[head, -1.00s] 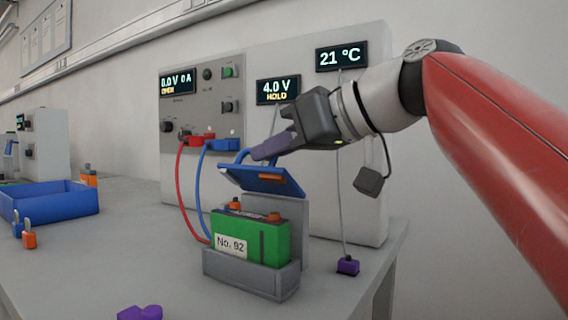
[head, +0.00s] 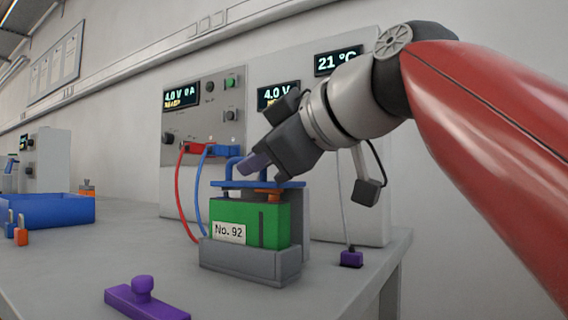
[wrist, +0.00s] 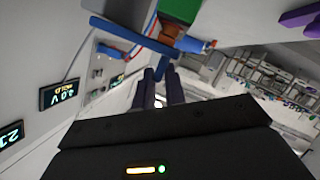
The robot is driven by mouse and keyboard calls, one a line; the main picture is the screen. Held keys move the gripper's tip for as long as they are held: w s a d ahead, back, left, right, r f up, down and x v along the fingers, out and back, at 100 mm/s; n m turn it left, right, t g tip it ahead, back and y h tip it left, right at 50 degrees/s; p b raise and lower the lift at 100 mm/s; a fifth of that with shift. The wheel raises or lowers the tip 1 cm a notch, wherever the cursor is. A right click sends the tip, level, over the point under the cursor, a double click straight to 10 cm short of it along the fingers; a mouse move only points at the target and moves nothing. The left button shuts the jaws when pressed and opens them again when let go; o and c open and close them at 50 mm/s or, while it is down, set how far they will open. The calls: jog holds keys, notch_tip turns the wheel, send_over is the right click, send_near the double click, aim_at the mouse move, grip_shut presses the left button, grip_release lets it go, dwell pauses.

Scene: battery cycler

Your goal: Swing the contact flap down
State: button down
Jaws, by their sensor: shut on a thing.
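The blue contact flap (head: 225,184) lies about level across the top of the green battery No. 92 (head: 275,222), over its orange terminals. The battery sits upright in a grey cradle (head: 245,262). The fingers hide part of the handle in the head view.
The cycler panel (head: 190,120) stands behind, with a red cable (head: 178,195) and a blue cable (head: 201,190) left of the battery. Its display (head: 181,95) reads 4.0 V. A purple part (head: 145,300) lies in front. A blue bin (head: 50,211) stands left.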

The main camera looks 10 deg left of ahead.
jog(key=shift+w, duration=0.15)
jog(key=c, duration=1.5)
grip_release()
jog(key=shift+f, duration=0.1)
jog(key=v, duration=0.8)
